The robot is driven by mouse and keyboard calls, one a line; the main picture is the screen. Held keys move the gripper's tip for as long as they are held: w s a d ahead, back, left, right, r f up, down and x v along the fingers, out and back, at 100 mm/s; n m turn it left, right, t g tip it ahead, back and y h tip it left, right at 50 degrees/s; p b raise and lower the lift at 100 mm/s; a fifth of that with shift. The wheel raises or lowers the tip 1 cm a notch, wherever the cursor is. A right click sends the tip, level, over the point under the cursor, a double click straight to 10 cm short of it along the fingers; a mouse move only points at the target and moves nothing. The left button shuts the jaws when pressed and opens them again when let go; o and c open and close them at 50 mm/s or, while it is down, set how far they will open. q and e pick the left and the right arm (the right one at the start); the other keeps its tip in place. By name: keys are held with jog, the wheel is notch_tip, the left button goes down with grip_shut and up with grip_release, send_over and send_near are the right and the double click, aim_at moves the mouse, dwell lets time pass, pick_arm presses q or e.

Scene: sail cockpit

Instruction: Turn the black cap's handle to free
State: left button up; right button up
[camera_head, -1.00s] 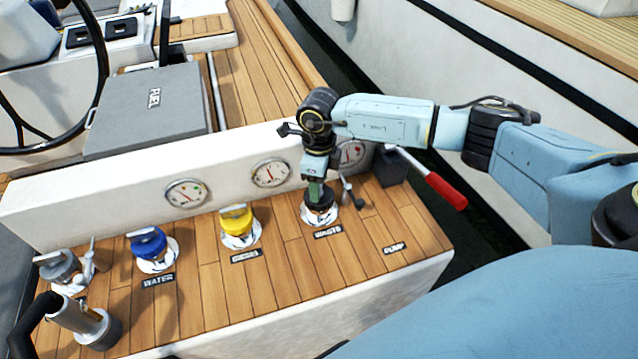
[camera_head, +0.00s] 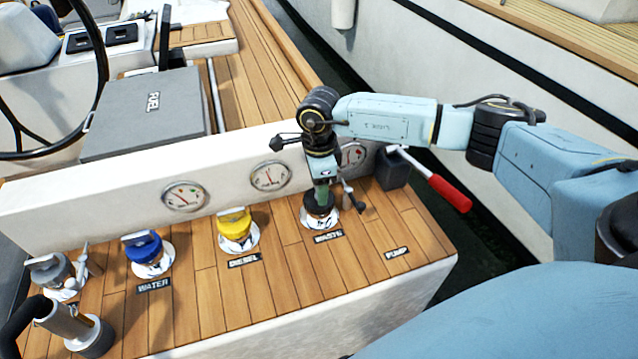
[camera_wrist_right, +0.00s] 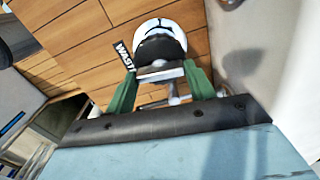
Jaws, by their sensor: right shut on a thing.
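The black cap (camera_head: 318,204) sits on its white round deck plate (camera_head: 314,221) behind the WASTE label. My right gripper (camera_head: 322,190) reaches down onto it from above, and its green fingers are shut on the cap's handle. In the right wrist view the handle (camera_wrist_right: 160,75) lies between the green fingertips of the right gripper (camera_wrist_right: 160,78), with the dark cap and white plate beyond it. The gripper hides much of the cap in the head view. My left gripper is not in view.
A yellow cap (camera_head: 234,221), a blue cap (camera_head: 145,246) and a grey cap (camera_head: 48,269) stand to the left on the teak. A red-handled lever (camera_head: 447,191) is at the right. Gauges (camera_head: 270,176) line the white wall behind.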

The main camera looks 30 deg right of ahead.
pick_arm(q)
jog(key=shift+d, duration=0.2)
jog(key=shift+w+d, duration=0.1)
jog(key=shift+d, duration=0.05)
pick_arm(e)
jog(key=o, duration=1)
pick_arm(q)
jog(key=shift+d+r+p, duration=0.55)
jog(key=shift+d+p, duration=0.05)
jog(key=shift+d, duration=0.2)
pick_arm(e)
notch_tip(320, 180, up, 14)
jog(key=shift+f, duration=0.25)
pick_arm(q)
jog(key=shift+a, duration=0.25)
pick_arm(e)
jog(key=shift+f, duration=0.1)
